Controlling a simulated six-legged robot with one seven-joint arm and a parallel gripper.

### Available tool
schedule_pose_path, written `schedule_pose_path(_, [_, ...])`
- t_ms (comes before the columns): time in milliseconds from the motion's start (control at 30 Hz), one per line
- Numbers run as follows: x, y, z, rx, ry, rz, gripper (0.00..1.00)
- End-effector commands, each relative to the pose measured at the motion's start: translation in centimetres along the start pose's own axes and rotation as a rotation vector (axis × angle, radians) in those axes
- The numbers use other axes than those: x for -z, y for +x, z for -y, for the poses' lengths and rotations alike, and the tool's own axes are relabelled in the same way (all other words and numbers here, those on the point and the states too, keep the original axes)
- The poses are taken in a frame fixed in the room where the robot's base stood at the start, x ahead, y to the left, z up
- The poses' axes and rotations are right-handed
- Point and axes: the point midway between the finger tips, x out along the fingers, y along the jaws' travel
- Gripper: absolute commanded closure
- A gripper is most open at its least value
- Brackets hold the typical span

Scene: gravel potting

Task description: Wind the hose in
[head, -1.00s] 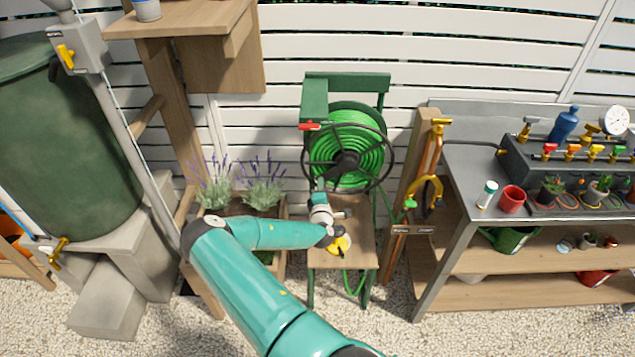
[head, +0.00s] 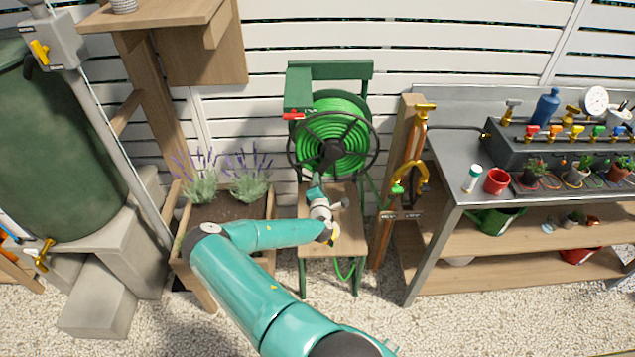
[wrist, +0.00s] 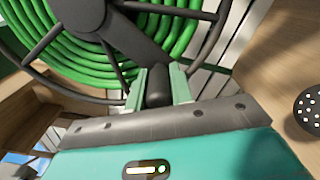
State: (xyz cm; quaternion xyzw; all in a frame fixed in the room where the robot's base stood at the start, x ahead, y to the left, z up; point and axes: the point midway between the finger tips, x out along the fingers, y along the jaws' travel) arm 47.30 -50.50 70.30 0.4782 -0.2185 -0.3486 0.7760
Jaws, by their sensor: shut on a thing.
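The hose reel (head: 334,152) stands on a green-framed stand with a wooden shelf (head: 345,210). Green hose (head: 352,112) is coiled on its drum. A dark spoked handwheel (head: 376,150) is on the front of the reel. My gripper (head: 316,184) is at the wheel's lower left rim. In the wrist view, my gripper (wrist: 159,88) is shut on a dark upright crank handle (wrist: 158,75), with a pale green finger on each side. More hose (head: 346,268) hangs below the shelf. A yellow piece (head: 335,238) on the shelf is mostly hidden by my wrist.
A lavender planter (head: 232,208) and a tall wooden post stand left of the reel. A post with a brass tap (head: 425,108) stands close on its right, before the grey potting bench (head: 450,165). A red-handled lever (head: 293,115) is at the reel's upper left. Gravel lies in front.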

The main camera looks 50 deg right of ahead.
Motion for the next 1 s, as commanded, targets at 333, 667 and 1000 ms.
schedule_pose_path(333, [0.0,0.0,0.0,0.0,0.001,0.0,0.56])
schedule_pose_path(667, [0.1,-0.8,0.0,0.001,0.001,-0.001,0.56])
schedule_pose_path(1000, [0.1,-7.4,0.0,0.002,0.0,-0.002,0.56])
